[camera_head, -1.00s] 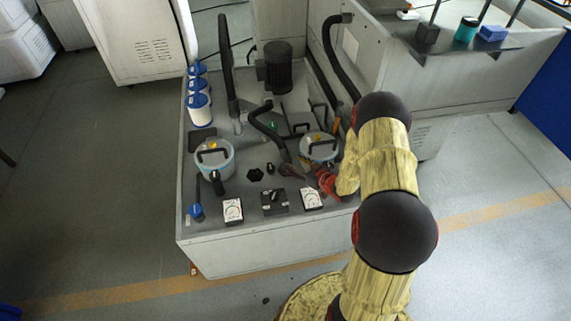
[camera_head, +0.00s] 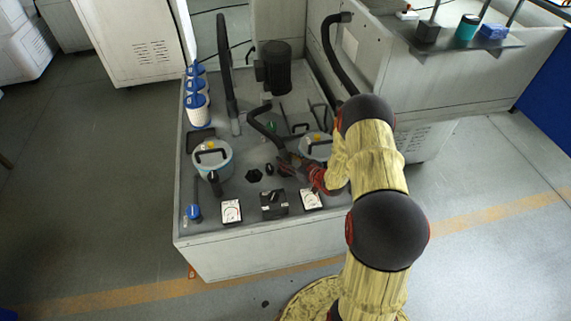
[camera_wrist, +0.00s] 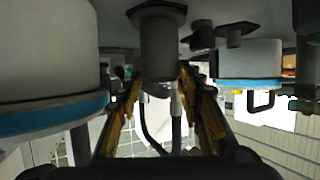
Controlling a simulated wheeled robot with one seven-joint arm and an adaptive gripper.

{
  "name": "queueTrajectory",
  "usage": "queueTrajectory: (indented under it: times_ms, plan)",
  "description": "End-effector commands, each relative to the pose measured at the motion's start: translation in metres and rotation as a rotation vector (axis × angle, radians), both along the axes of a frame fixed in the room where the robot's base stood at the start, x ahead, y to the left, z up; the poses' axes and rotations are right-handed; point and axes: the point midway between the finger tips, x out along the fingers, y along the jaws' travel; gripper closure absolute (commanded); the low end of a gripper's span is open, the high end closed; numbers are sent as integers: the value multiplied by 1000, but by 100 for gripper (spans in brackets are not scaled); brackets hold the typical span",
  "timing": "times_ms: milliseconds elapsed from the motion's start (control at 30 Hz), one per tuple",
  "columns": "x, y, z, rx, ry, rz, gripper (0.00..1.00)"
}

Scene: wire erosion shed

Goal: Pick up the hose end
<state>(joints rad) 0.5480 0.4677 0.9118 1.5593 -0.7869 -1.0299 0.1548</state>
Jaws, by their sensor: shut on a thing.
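The black hose (camera_head: 262,127) curves up from the tank top in the head view, and its lower end meets my gripper (camera_head: 286,162). My gripper is shut on the hose end, beside the right-hand pail. In the wrist view my gripper's yellowish fingers (camera_wrist: 163,88) stand on both sides of a grey cylindrical piece (camera_wrist: 158,48), which seems to be the hose end. The exact contact is dark and partly hidden.
A lidded pail (camera_head: 213,163) stands at left and another pail (camera_head: 316,148) close by my gripper. A black motor (camera_head: 277,66) and blue-white filter canisters (camera_head: 197,110) stand further back. Gauges (camera_head: 231,211) and a black box (camera_head: 274,203) line the front edge.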

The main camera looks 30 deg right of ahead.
Motion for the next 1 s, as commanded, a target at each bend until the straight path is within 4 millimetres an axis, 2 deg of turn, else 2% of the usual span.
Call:
queueTrajectory:
  times_ms: [433,1000]
  plan:
    - [0,1,-1,0,1,1,100]
    - [1,0,2,-1,-3,1,100]
